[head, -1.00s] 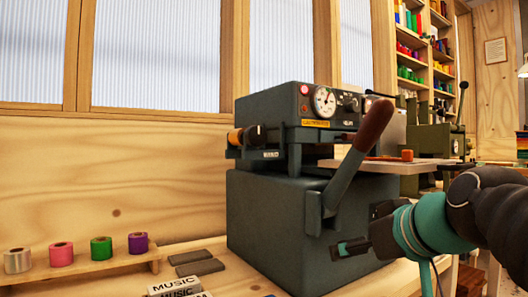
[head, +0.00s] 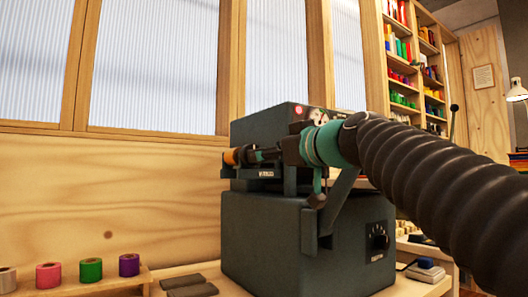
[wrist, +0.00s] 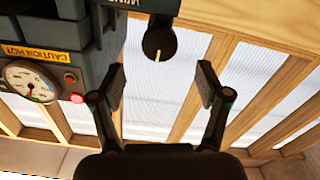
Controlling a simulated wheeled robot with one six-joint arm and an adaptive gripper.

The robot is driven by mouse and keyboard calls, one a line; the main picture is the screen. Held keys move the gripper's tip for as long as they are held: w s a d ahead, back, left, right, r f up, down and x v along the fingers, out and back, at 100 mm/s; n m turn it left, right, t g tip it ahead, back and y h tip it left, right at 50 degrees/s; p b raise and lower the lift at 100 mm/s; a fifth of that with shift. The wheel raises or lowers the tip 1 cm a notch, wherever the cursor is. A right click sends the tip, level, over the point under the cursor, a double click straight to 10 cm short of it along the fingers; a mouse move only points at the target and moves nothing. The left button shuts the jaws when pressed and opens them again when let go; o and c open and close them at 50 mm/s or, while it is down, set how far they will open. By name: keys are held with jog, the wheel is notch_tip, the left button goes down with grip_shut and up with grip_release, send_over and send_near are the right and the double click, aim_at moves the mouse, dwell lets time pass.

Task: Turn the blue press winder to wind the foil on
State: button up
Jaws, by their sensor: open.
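The blue-grey press (head: 265,235) stands on the bench in the middle of the head view. Its winder (wrist: 159,43) is a dark round knob with a pale pointer line, under a plate with partly cut-off lettering in the wrist view. An orange foil roll (head: 231,157) sits at the press's left side. My gripper (wrist: 160,72) is open, with one finger on each side of the knob's line in the wrist view. The knob lies just beyond the fingertips, apart from them. In the head view my gripper (head: 279,152) is beside the roll and partly hides the press front.
A gauge (wrist: 25,80) and a caution-hot label (wrist: 28,48) are on the press. Pink (head: 48,275), green (head: 91,270) and purple (head: 129,265) rolls stand on a wooden rack at lower left. Dark flat blocks (head: 188,286) lie before the press. Shelves (head: 410,65) stand behind.

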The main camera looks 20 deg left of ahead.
aim_at(241, 156)
jog(key=p+x, duration=0.2)
jog(key=x, duration=0.6)
jog(key=shift+w+a, duration=0.1)
jog(key=c, duration=1.2)
